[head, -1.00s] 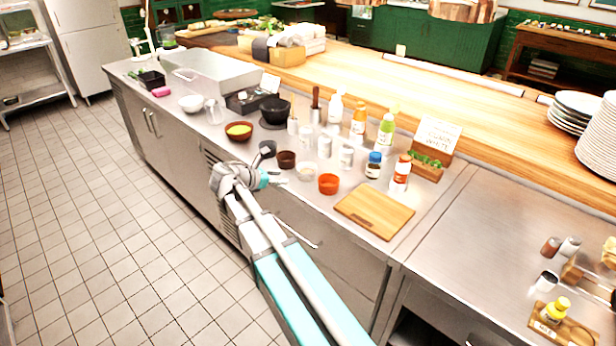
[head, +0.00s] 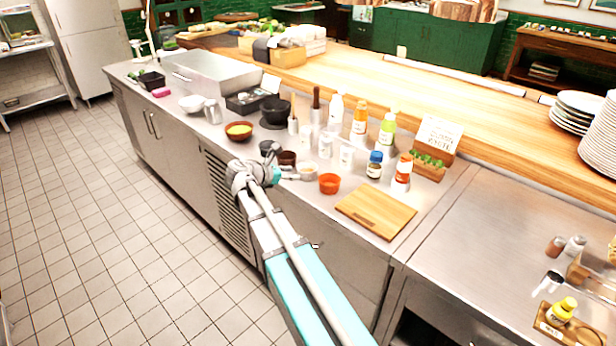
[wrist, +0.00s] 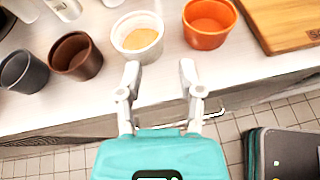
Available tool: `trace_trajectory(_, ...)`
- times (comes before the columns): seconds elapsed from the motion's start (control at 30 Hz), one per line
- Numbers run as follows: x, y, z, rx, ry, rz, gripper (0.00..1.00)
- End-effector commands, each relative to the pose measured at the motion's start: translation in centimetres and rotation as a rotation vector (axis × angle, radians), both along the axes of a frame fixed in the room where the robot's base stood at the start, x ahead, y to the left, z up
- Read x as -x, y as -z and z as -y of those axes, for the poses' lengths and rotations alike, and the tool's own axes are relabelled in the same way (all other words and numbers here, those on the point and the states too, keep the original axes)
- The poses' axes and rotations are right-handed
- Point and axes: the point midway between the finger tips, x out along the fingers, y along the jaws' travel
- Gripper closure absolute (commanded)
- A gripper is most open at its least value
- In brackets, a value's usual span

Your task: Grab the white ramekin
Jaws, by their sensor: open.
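The white ramekin (wrist: 137,37) stands upright near the counter's front edge, with something tan inside. In the head view the ramekin (head: 308,171) sits between a brown cup and an orange ramekin, close to my gripper's tips. My gripper (wrist: 160,75) is open and empty. I cannot tell whether the left finger touches the white ramekin. In the head view my gripper (head: 287,175) is at the counter edge.
The orange ramekin (wrist: 208,22) stands right of the white one. A brown cup (wrist: 76,56) and a dark grey cup (wrist: 23,72) stand to its left. A wooden board (head: 376,212) lies farther right. Shakers and bottles (head: 375,165) stand behind.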

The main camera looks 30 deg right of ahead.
Motion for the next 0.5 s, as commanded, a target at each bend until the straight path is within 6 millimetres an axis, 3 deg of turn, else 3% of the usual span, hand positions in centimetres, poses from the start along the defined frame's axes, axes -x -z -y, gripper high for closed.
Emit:
trace_trajectory(0.2,-0.6,1.2,2.5,0.0,0.001,0.001,0.52)
trace_trajectory(0.5,-0.7,1.3,3.2,0.0,0.0,0.001,0.52)
